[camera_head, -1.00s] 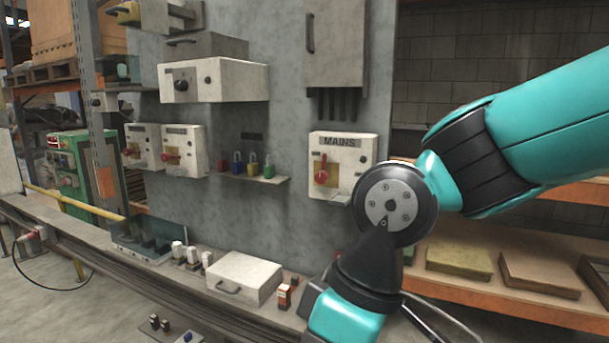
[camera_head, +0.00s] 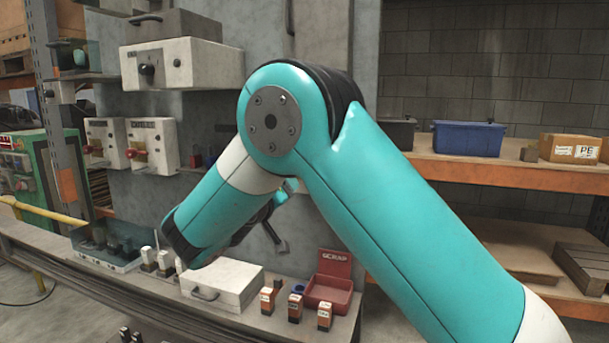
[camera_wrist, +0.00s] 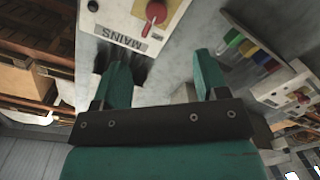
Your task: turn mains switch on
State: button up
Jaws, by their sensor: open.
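The white MAINS box (camera_wrist: 118,20) shows upside down at the top of the wrist view, partly cut off by the frame edge. Its red switch handle (camera_wrist: 155,12) sits on a yellow plate on the box face. My gripper (camera_wrist: 161,75) is open, with its two green fingers apart and nothing between them. The fingers point toward the box but stand apart from the handle, lower in the wrist view. In the head view, my arm hides the MAINS box.
Coloured padlocks (camera_wrist: 240,42) hang beside the box. In the head view, a white case (camera_head: 222,283), small labelled boxes (camera_head: 296,305) and a red SCRAP bin (camera_head: 330,283) stand on the bench. Two more white switch boxes (camera_head: 152,145) are at left.

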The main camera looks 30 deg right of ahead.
jog(key=p+x, duration=0.3)
jog(key=x, duration=0.2)
jog(key=p+x, duration=0.3)
jog(key=x, duration=0.3)
jog(key=r+p+x, duration=0.1)
jog(key=p+x, duration=0.3)
jog(key=x, duration=0.2)
jog(key=shift+w+d+r, duration=0.1)
jog(key=c, duration=0.9)
